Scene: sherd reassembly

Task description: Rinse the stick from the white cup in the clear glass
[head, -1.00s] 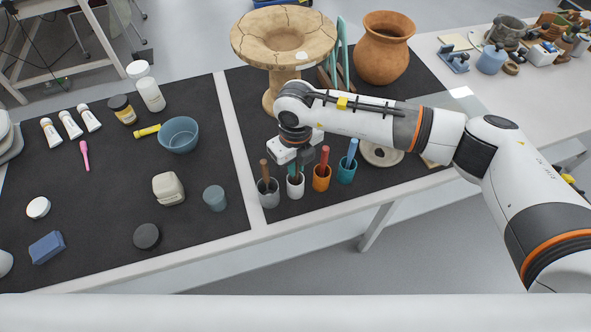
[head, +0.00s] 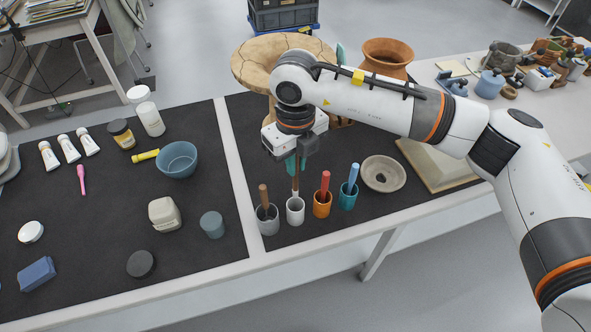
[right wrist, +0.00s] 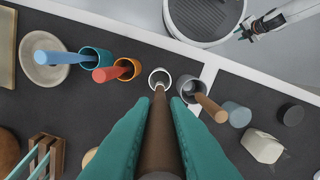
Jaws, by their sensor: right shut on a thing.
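The white cup (head: 295,212) stands upright near the table's front edge; it also shows in the right wrist view (right wrist: 159,74). My right gripper (head: 297,168) is above it, its teal fingers shut on a brown stick (head: 296,186). The stick (right wrist: 162,125) hangs nearly upright with its lower end at the white cup's mouth; I cannot tell how far inside it is. A bluish see-through cup (head: 212,225), the likely clear glass, stands to the left, past the grey cup; it also shows in the right wrist view (right wrist: 237,114).
A grey cup (head: 267,226) with a brown stick stands directly left of the white cup. An orange cup (head: 321,210) with a red stick and a teal cup (head: 347,201) with a blue stick stand right. A pale strip (head: 234,185) separates the dark mats. A beige lump (head: 164,214) lies beyond the see-through cup.

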